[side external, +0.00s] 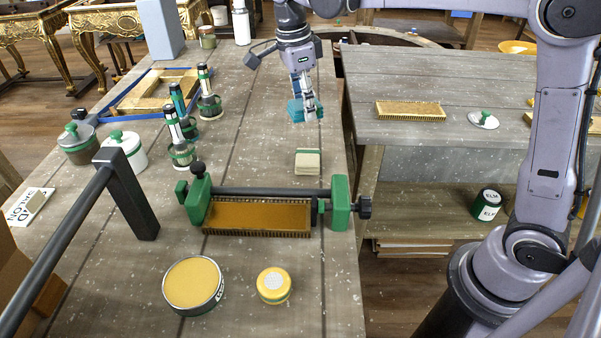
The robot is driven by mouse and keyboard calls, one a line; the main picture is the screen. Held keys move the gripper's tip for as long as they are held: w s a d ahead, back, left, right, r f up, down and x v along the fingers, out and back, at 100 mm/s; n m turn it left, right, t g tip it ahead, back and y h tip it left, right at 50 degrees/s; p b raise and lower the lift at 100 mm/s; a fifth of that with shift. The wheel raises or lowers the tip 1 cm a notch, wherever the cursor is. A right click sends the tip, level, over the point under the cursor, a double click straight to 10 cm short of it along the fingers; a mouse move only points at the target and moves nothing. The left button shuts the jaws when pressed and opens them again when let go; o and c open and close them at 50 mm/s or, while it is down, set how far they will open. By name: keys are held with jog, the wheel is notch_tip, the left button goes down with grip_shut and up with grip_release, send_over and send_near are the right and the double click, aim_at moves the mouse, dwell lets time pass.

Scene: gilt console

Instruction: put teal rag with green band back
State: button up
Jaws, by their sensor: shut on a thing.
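My gripper (308,100) is shut on the teal rag (296,111) near the right edge of the grey plank bench (253,110). The rag looks like a small folded teal pad. Its green band cannot be made out clearly at this size, and the fingers hide part of it. The rag appears to be held above the bench top, but the exact gap cannot be told. A beige folded pad with a green band (307,163) lies on the bench, nearer the camera than the rag.
A green-ended clamp (340,203) holds a gilt panel (258,217) in front. A wide tin (193,285) and yellow jar (274,285) sit nearest. A gap separates the right-hand bench (420,85).

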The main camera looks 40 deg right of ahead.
jog(key=shift+w+d, duration=0.25)
jog(key=shift+d, duration=0.25)
jog(key=shift+w+d, duration=0.25)
jog(key=shift+d, duration=0.25)
send_over(265, 162)
jog(key=shift+n, duration=0.3)
jog(key=f, duration=0.7)
jog(key=shift+w+a, duration=0.1)
jog(key=shift+a, duration=0.1)
jog(key=shift+f, duration=2)
jog(key=shift+f, duration=0.1)
jog(key=o, duration=1.1)
notch_tip(265, 162, up, 12)
jog(key=a, duration=0.1)
jog(key=shift+w+a, duration=0.35)
jog(key=shift+a, duration=0.05)
jog(key=shift+f, duration=0.1)
